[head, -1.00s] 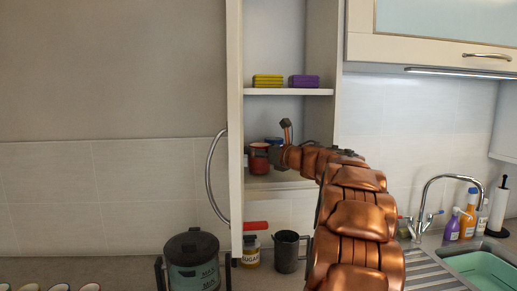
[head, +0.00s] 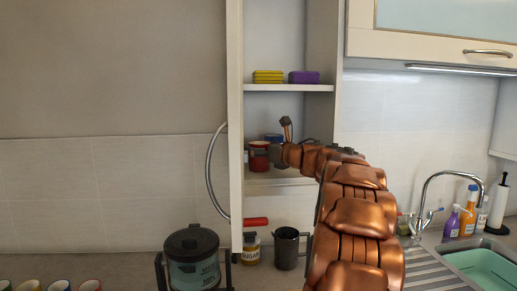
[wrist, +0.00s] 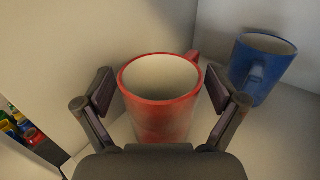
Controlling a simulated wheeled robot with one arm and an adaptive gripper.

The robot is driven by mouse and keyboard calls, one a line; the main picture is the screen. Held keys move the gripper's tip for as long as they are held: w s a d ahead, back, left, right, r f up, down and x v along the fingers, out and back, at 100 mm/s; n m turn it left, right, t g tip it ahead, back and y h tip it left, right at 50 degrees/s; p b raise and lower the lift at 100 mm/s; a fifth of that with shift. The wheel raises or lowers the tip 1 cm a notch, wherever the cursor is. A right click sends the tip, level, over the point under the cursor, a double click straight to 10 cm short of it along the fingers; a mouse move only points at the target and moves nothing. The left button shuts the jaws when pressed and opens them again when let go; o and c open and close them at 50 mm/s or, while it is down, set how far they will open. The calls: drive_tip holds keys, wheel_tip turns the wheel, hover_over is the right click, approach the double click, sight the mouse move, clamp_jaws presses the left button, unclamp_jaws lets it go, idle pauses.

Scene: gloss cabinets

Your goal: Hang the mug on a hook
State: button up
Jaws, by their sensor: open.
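A red mug (head: 258,158) stands on the lower cabinet shelf (head: 262,180). My gripper (head: 272,155) is at the mug's right side in the head view. In the wrist view the open fingers of my gripper (wrist: 160,86) stand on either side of the upright red mug (wrist: 160,112), with its handle at the far right. I cannot tell whether the fingers touch it. A blue mug (wrist: 262,68) stands beyond the right finger and is partly hidden in the head view (head: 274,138). I cannot make out any hook.
Yellow (head: 268,76) and purple (head: 304,77) sponges lie on the shelf above. The cabinet's left panel (head: 236,120) is close to the red mug. A kettle (head: 192,262), sugar jar (head: 251,250) and dark jug (head: 286,248) stand below. Several mugs (head: 60,286) stand at lower left.

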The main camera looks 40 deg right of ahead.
drive_tip(key=shift+r+p, duration=0.2)
drive_tip(key=shift+p, duration=0.1)
drive_tip(key=shift+s+f+b, duration=0.2)
drive_tip(key=shift+s+b, duration=0.1)
drive_tip(key=shift+s, duration=0.05)
drive_tip(key=s+b, duration=0.2)
drive_tip(key=s, duration=0.3)
drive_tip(key=s+b, duration=0.2)
drive_tip(key=s, duration=0.4)
drive_tip(key=shift+s+a+r+b, duration=0.15)
drive_tip(key=shift+s+a+b, duration=0.05)
drive_tip(key=shift+b, duration=0.15)
